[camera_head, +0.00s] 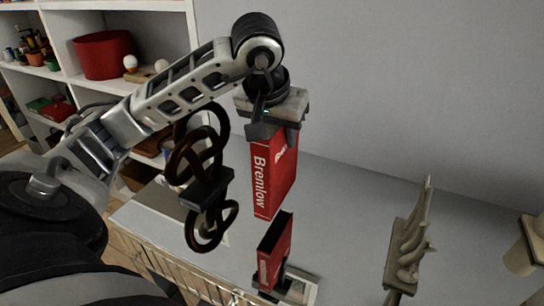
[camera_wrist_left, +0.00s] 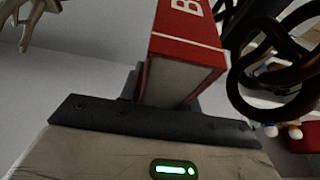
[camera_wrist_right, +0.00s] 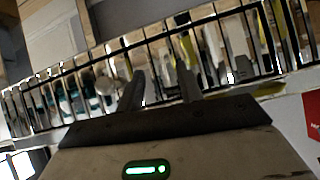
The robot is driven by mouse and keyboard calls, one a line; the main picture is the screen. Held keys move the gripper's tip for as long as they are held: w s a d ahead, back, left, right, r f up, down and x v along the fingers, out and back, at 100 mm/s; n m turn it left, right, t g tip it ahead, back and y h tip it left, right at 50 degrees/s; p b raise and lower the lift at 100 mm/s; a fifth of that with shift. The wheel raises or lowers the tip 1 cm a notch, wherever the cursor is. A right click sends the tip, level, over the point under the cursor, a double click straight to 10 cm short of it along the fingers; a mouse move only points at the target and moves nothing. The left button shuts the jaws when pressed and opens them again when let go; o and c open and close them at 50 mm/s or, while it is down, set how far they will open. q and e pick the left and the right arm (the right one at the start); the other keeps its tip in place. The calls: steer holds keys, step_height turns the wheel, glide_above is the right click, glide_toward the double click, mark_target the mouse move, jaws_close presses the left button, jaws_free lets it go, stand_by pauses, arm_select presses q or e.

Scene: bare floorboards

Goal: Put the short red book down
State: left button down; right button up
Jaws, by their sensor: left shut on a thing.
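A red book (camera_head: 270,180) marked "Bremlow" hangs upright in my left gripper (camera_head: 272,120), which is shut on its top end. In the left wrist view the held red book (camera_wrist_left: 190,45) shows its cover lettering and pale page edges. A second, smaller-looking red book (camera_head: 273,252) with a dark face stands below it on the grey top. A gap shows between the two in the head view. My right gripper (camera_wrist_right: 160,90) shows in the right wrist view, its two fingers apart with nothing between them.
A dark knotted ornament (camera_head: 200,175) stands left of the held book. A pale antler-like ornament (camera_head: 408,245) stands to the right. White shelves (camera_head: 165,25) hold a red bin (camera_head: 103,55). Open grey surface (camera_head: 345,215) lies between the books and the antler-like ornament.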

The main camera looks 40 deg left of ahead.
arm_select(q)
steer(key=f, duration=0.1)
steer(key=a+f, duration=0.1)
steer(key=f, duration=0.1)
steer(key=a+f, duration=0.1)
steer(key=f, duration=0.1)
steer(key=shift+w+f, duration=0.15)
steer(key=shift+w, duration=0.1)
steer(key=shift+f, duration=0.15)
steer(key=c, duration=1)
jaws_free()
steer(key=v, duration=1.2)
steer(key=shift+s+p, duration=0.1)
steer(key=shift+p, duration=0.3)
